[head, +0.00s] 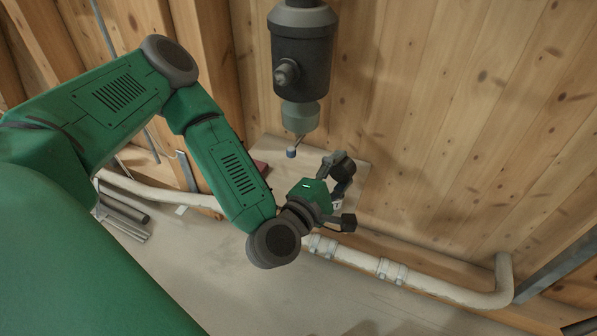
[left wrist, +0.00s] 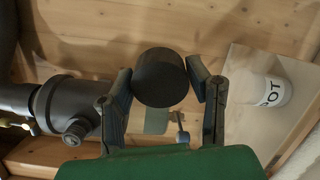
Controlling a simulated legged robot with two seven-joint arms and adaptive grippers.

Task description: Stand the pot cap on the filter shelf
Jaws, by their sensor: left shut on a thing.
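My left gripper (head: 342,192) is over the filter shelf (head: 270,151), a pale board against the wall. In the left wrist view my left gripper (left wrist: 160,76) is shut on a round black cap (left wrist: 160,78), which sits between the two fingertips. In the head view the cap is hard to tell from the dark fingers. A white pot (left wrist: 270,92) with black letters, partly cut by its curve to "OT", stands on the shelf (left wrist: 246,122) to the right of the cap. My right gripper is in neither view.
A dark filter housing (head: 303,50) with a grey-green bowl (head: 300,115) hangs above the shelf. A small blue-grey piece (head: 291,153) hangs below it. A pale pipe (head: 360,262) runs along the wall's foot. Dark tubes (head: 122,212) lie at left. The floor in front is clear.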

